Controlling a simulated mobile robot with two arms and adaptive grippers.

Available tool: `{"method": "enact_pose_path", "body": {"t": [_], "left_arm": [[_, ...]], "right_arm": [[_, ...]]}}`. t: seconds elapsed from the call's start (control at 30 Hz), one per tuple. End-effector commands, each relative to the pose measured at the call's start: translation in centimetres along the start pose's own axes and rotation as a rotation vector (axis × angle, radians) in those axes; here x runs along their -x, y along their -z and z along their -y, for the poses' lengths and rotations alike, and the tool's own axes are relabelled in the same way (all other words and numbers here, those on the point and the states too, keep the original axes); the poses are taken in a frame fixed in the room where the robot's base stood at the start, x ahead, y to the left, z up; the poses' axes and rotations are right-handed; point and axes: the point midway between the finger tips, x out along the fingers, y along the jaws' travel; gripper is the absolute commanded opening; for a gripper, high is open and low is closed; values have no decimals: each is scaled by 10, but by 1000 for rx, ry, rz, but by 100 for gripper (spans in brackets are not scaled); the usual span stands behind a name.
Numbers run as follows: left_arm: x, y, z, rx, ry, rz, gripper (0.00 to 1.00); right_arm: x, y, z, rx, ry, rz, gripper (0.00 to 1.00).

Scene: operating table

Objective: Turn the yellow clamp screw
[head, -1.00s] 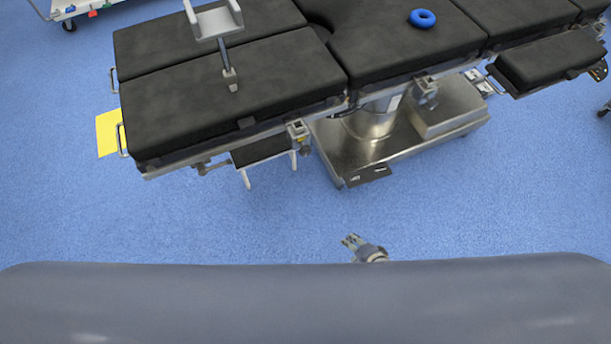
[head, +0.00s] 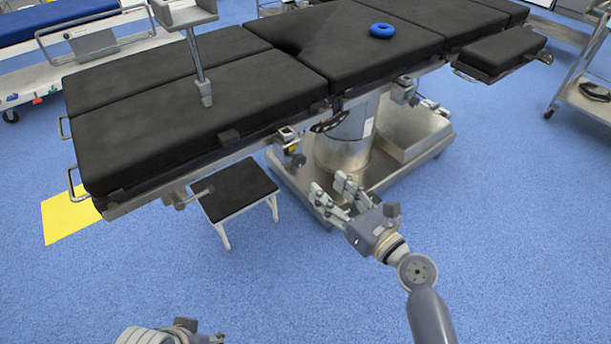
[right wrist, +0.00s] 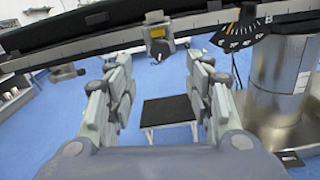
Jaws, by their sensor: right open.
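The clamp (head: 288,139) sits on the side rail of the operating table, with a small yellow part (head: 293,149) on its lower front. In the right wrist view the clamp (right wrist: 160,44) is at top centre, with a yellow patch (right wrist: 157,32) and a dark knob (right wrist: 160,52) below it. My right gripper (head: 330,188) is open and empty, below and to the right of the clamp in the head view. In the right wrist view its fingers (right wrist: 160,80) stand apart, with the clamp beyond them. Part of my left gripper (head: 188,329) shows at the bottom edge; its fingers are mostly cut off.
The black-padded operating table (head: 200,120) has a blue ring (head: 382,30) on top. A step stool (head: 238,190) stands under its near edge. The steel column (head: 342,150) and base are behind my right gripper. Blue floor in front is free.

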Motion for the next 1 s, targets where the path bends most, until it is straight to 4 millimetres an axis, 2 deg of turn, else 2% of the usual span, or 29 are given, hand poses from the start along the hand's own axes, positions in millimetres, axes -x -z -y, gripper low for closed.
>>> {"method": "enact_pose_path", "body": {"t": [0.13, 0.3, 0.5, 0.7, 0.97, 1.0], "left_arm": [[7, 0, 0, 0, 1, -4, 40], [2, -2, 0, 0, 1, -3, 40], [-4, -3, 0, 0, 1, -4, 40], [-5, -4, 0, 0, 1, -4, 40], [-5, -4, 0, 0, 1, -4, 40], [-5, -4, 0, 0, 1, -4, 40]], "right_arm": [[-25, -1, 0, 0, -1, 1, 48], [-58, 1, 0, 2, -1, 0, 48], [-88, 2, 0, 3, 1, -2, 48], [-100, 2, 0, 3, 1, -4, 48], [-101, 1, 0, 4, 1, -4, 48], [-101, 2, 0, 4, 1, -4, 39]]}}
